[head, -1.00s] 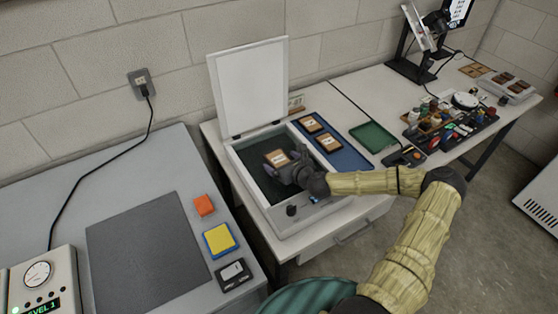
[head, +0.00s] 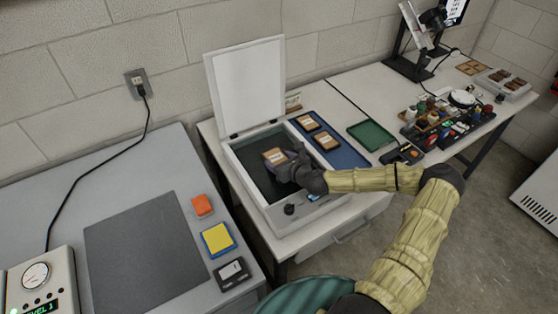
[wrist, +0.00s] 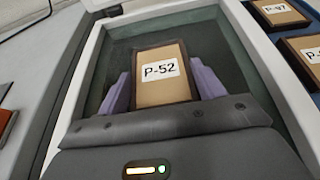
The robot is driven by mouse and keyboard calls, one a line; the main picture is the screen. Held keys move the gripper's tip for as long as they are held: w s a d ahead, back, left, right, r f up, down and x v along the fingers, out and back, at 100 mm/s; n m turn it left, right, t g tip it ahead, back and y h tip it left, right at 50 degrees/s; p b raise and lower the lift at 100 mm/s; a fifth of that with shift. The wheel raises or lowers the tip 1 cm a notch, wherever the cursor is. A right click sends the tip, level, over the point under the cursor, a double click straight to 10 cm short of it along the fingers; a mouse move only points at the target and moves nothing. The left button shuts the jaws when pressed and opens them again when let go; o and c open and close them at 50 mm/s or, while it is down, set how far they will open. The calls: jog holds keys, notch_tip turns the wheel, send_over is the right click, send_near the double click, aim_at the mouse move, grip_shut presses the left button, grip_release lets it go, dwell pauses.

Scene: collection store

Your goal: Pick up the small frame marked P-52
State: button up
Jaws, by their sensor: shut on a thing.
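The small frame marked P-52 (wrist: 162,84) is a tan panel with a dark border and a white label, plain in the wrist view. It also shows in the head view (head: 274,156), over the dark bed of an open scanner-like box (head: 275,216). My gripper (wrist: 165,88) has its purple fingers on both sides of the frame and is shut on it. In the head view my gripper (head: 287,163) reaches in from the right. I cannot tell how far the frame is above the bed.
The box's white lid (head: 247,85) stands open at the back. A blue tray (head: 345,155) with two similar frames lies to the right, then a green tray (head: 371,135). A dark organiser (head: 450,133) stands further right. A grey mat (head: 145,250) lies on the left table.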

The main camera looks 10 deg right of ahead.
aim_at(280, 161)
notch_tip(280, 161, up, 10)
dwell(0.4)
jog(key=shift+f, duration=0.15)
dwell(0.3)
